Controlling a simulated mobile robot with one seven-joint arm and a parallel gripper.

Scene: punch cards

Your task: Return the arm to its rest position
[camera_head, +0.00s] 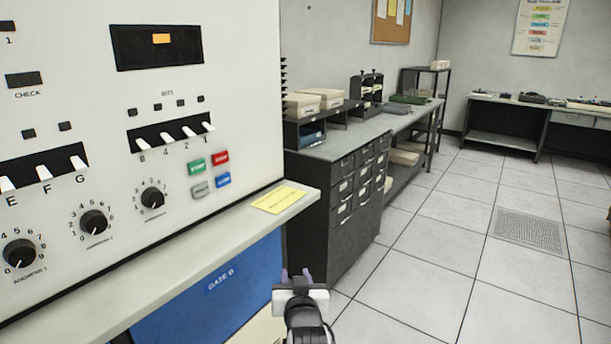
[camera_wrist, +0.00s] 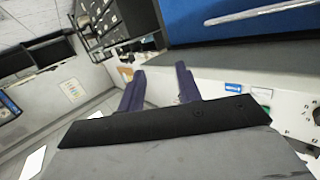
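My gripper (camera_head: 296,275) is low in the head view, just right of the blue panel marked GATE B (camera_head: 222,283) and below the console's ledge. The wrist view shows its two purple fingers (camera_wrist: 160,86) apart, with nothing between them. The gripper looks clear of the console and the cabinet. Most of my arm lies outside the head view.
The white console (camera_head: 95,190) with switches and dials fills the left. Its ledge (camera_head: 215,228) bears a yellow card (camera_head: 279,199). A dark drawer cabinet (camera_head: 335,215) stands beyond it. Tiled floor (camera_head: 425,270) is open on the right, with a floor grate (camera_head: 528,231).

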